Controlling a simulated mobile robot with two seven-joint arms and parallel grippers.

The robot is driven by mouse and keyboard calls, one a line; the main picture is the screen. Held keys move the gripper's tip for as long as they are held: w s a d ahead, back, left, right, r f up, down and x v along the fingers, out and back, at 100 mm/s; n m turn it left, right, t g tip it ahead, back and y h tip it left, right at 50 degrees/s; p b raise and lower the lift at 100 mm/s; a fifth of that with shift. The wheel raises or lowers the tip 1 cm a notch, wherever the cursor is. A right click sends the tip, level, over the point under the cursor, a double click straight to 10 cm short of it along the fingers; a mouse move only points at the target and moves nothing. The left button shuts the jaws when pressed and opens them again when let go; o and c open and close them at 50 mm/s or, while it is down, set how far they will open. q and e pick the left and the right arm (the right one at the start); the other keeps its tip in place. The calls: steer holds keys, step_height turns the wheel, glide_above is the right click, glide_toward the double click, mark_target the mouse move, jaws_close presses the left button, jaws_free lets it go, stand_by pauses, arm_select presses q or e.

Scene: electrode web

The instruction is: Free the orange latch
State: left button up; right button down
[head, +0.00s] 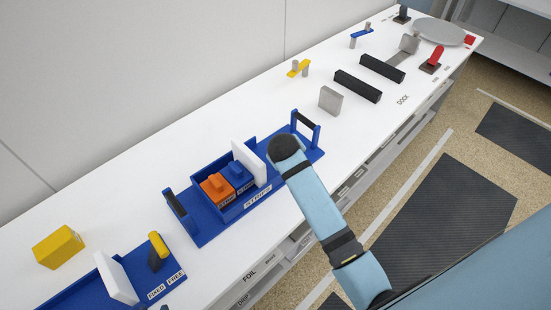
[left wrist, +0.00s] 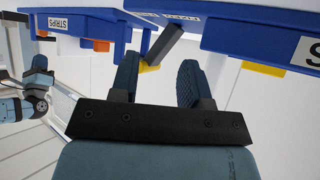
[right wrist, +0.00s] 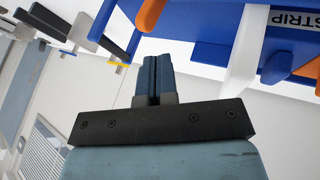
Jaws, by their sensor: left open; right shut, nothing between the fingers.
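By the FIXED and FREE labels, a dark grey lever with a yellow tip (head: 156,245) stands on a blue tray (head: 80,297). In the left wrist view the lever (left wrist: 168,42) shows just past my open left gripper (left wrist: 158,66), near the gap between the fingers; contact cannot be told. An orange bar (right wrist: 150,14) sits beside blue parts at the top of the right wrist view; I cannot tell whether it is the latch. My right gripper (right wrist: 155,60) is shut and empty below it.
The blue STRIPS tray (head: 211,232) holds an orange block (head: 215,188), a blue block (head: 238,176) and a white plate (head: 249,160). A yellow block (head: 59,247) and white plate (head: 117,278) stand at left.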

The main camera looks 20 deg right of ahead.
arm_select(q)
steer(key=shift+r, duration=0.15)
steer(key=shift+w+a+r, duration=0.1)
steer(key=shift+w+r, duration=0.05)
arm_select(e)
steer(key=x, duration=0.9)
steer(key=shift+d, duration=0.15)
steer(key=shift+w+d+f, duration=0.15)
steer(key=shift+w+f, duration=0.05)
steer(key=shift+f, duration=0.15)
steer(key=shift+w, duration=0.1)
